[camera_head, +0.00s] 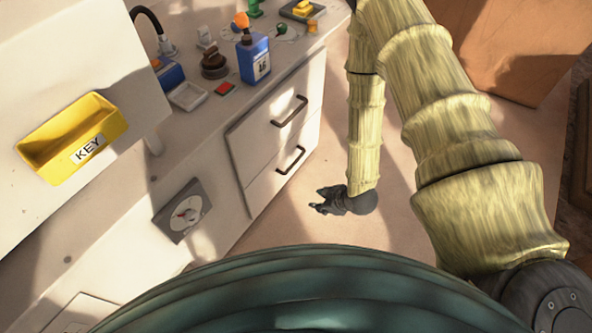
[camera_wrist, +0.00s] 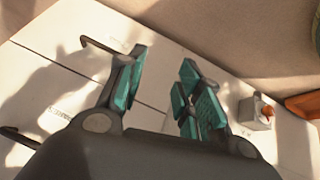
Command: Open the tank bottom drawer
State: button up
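The white tank cabinet shows two drawers in the head view. The bottom drawer (camera_head: 262,190) looks closed, with a dark bar handle (camera_head: 290,160). The top drawer (camera_head: 262,135) above it also looks closed, with its own dark handle (camera_head: 290,111). My gripper (camera_head: 316,201) is in front of and to the right of the bottom drawer, apart from its handle. In the wrist view my gripper (camera_wrist: 163,62) is open with nothing between its teal fingers. A dark handle (camera_wrist: 98,44) shows there just beyond the left finger, on the panel nearer the floor.
A blue bottle (camera_head: 254,60), a white tray (camera_head: 188,96) and other small items stand on the counter. A yellow KEY bin (camera_head: 72,137) is at the left. A dial panel (camera_head: 183,212) is on the cabinet front. The floor (camera_head: 300,225) around my gripper is clear.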

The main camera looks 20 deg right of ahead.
jog(key=w+d+f+n+t+y+b, duration=0.2)
jog(key=w+f+n+t+y+b, duration=0.1)
jog(key=w+f+n+b, duration=0.65)
jog(key=n+t+y+b, duration=0.35)
jog(key=n+b, duration=0.35)
jog(key=b, duration=0.8)
send_near(296, 160)
jog(key=shift+g, duration=0.25)
jog(key=shift+f+b+x, duration=0.1)
jog(key=shift+b+x, duration=1.1)
jog(key=shift+x, duration=1.4)
jog(key=shift+f+b+x, duration=0.15)
jog(key=shift+b+x, duration=1)
jog(key=shift+x, duration=1.45)
jog(key=shift+d, duration=0.1)
grip_shut()
